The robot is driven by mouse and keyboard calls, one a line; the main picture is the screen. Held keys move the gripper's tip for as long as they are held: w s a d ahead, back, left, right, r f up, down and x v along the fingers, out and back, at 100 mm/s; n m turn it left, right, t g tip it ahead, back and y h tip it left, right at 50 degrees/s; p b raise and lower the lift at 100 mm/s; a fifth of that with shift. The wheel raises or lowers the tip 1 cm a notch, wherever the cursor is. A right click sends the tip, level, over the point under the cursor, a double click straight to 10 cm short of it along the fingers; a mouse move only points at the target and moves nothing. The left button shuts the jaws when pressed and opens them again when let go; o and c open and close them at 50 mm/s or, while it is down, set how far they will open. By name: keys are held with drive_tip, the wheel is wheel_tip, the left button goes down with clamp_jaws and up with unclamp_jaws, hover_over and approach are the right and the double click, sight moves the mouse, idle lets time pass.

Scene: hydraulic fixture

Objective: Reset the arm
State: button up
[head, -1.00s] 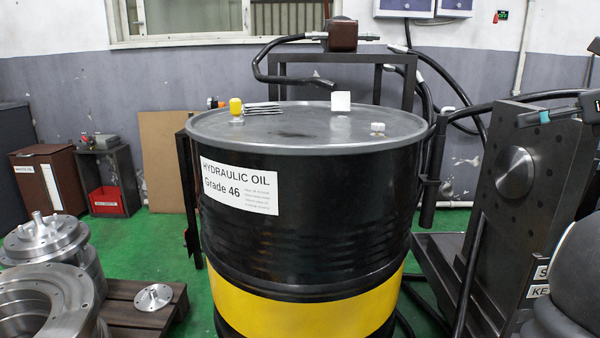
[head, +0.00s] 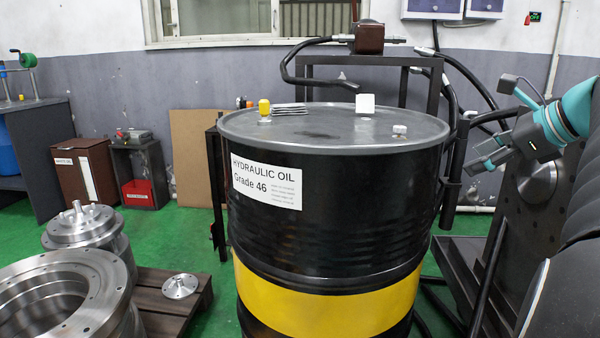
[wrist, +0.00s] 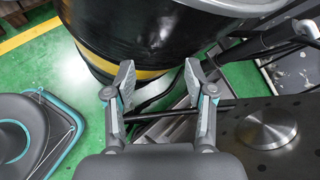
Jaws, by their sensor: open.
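My gripper (head: 481,156) is at the right of the head view, in front of the dark metal plate and right of the oil drum (head: 340,205). It points left and down and is apart from the drum. In the wrist view my gripper (wrist: 160,82) has its two fingers spread with nothing between them. The lower side of the black and yellow drum (wrist: 120,35) shows beyond the fingers there.
A dark plate with a round steel disc (wrist: 267,131) stands close on the right. On the drum lid are a yellow-capped part (head: 264,110) and a white block (head: 365,104). Steel flanged parts (head: 88,230) stand at left.

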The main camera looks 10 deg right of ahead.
drive_tip(key=s+a+f+n+g+h+p, duration=0.1)
drive_tip(key=s+a+f+n+g, duration=0.1)
drive_tip(key=a+f+n, duration=0.55)
drive_tip(key=s+a+f+n+g, duration=0.2)
drive_tip(key=a+f+n, duration=0.15)
drive_tip(key=a, duration=0.75)
drive_tip(key=s+a+f+n+h+p, duration=0.1)
drive_tip(key=s+a+f+n+h, duration=0.1)
drive_tip(key=s+a+f+n, duration=0.6)
drive_tip(key=s+f+n, duration=0.4)
drive_tip(key=n, duration=0.3)
drive_tip(key=shift+a+f+n+p, duration=0.25)
drive_tip(key=shift+f+n+p, duration=0.05)
drive_tip(key=shift+f+p, duration=0.1)
drive_tip(key=shift+c, duration=1.3)
drive_tip(key=shift+d, duration=0.15)
